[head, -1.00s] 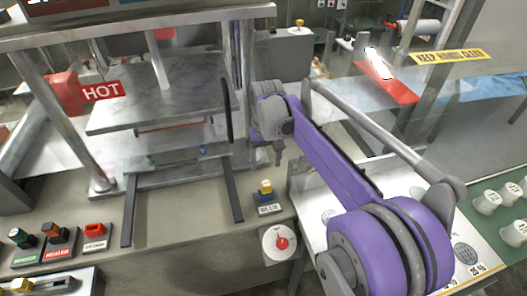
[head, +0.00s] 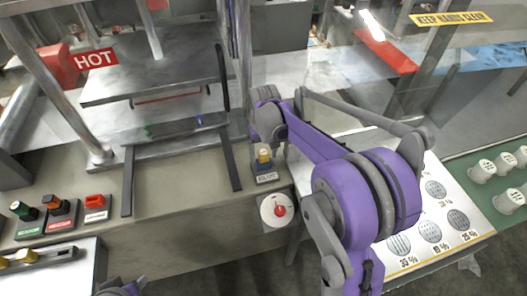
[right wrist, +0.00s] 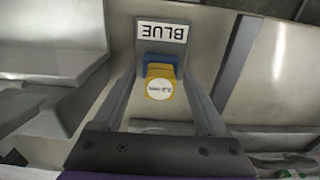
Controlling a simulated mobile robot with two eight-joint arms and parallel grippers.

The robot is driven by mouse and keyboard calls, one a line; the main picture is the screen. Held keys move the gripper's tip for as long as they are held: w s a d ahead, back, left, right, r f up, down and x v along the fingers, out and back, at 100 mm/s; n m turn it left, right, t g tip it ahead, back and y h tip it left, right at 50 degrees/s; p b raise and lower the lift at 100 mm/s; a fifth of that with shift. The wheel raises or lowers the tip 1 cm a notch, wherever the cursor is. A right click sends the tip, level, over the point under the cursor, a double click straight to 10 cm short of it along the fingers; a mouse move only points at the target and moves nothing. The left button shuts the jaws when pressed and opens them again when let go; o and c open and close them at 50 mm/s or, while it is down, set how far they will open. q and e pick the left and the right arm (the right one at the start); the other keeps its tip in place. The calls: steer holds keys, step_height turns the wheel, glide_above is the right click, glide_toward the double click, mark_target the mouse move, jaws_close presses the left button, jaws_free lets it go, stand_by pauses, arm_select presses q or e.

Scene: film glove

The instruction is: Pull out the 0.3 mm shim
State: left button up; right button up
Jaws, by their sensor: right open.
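The shim shows as a yellow tab (right wrist: 160,84) with a round white label, a small upside-down number ending in mm. It sits at a blue holder (right wrist: 160,60) behind an upside-down BLUE plate (right wrist: 162,33). In the head view the yellow tab (head: 264,156) stands above the BLUE plate (head: 266,177) on the bench front. My right gripper (right wrist: 162,78) is open, its two fingers on either side of the tab; I cannot tell whether they touch it. In the head view its fingers are mostly hidden by my wrist. Only a fragment of my left arm shows at the bottom.
A press with a HOT sign (head: 96,59) and metal plates (head: 155,75) stands to the left. A red dial (head: 279,210) is just below the BLUE plate. HEATER and other switches (head: 57,208) line the bench's left front. A white dotted chart (head: 437,214) lies right.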

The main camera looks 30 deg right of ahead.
mark_target(264, 152)
jaws_close()
arm_select(q)
steer(key=shift+w+r, duration=0.1)
steer(key=shift+r, duration=0.2)
arm_select(e)
steer(key=shift+r, duration=0.55)
stand_by(0.3)
arm_select(q)
steer(key=shift+w+r+p, duration=0.35)
steer(key=shift+r+p, duration=0.2)
steer(key=shift+r, duration=0.15)
steer(key=shift+w+r+p, duration=0.35)
steer(key=shift+r+p, duration=0.2)
steer(key=shift+r, duration=0.1)
arm_select(e)
steer(key=shift+r, duration=2.25)
steer(key=shift+r, duration=0.5)
steer(key=shift+r+p, duration=0.6)
steer(key=shift+r, duration=0.45)
arm_select(q)
steer(key=shift+w+r+t, duration=0.3)
steer(key=shift+w+r, duration=0.3)
steer(key=shift+r, duration=0.3)
steer(key=shift+s, duration=0.1)
arm_select(e)
steer(key=shift+f, duration=0.1)
